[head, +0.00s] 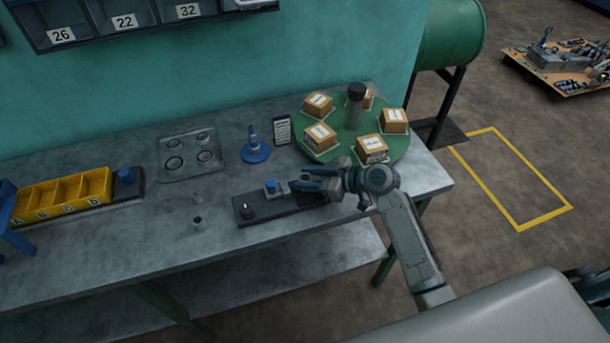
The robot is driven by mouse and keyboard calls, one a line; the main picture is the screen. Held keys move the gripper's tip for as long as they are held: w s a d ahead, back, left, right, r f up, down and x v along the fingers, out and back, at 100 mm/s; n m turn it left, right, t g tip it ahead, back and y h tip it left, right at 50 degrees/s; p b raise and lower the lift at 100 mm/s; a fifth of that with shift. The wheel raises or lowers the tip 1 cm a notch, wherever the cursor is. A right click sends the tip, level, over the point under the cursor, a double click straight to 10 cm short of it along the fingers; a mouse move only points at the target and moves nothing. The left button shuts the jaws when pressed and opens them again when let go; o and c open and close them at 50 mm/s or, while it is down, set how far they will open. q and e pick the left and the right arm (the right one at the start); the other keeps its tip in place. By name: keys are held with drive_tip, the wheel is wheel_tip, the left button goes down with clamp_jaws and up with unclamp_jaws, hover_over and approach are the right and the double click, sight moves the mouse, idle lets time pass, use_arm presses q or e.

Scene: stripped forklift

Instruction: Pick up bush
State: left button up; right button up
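Several small grey ring or sleeve parts, which may be bushes, stand on the grey workbench (110,240); one sleeve (197,223) is nearest the front edge. I cannot tell which part is the bush. A dark block (250,212) on the bench carries a small black knob and a blue-topped part (271,187). My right gripper (301,183) reaches in from the right, low over the right end of this block, its fingers toward the blue-topped part. It is too small to tell whether the fingers hold anything. My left gripper is not in view.
A green round turntable (317,106) with several boxes and a dark cylinder stands at the back right. A tray with rings (190,158), a blue stand (254,150) and a yellow bin (60,196) are on the bench. Bench space at front left is clear.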

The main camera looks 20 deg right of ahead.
drive_tip(key=shift+w+a+f, duration=0.3)
drive_tip(key=shift+a, duration=0.2)
drive_tip(key=shift+d, duration=0.1)
drive_tip(key=shift+c, duration=1.1)
drive_tip(key=c, duration=0.5)
drive_tip(key=shift+c, duration=0.2)
drive_tip(key=shift+r, duration=0.1)
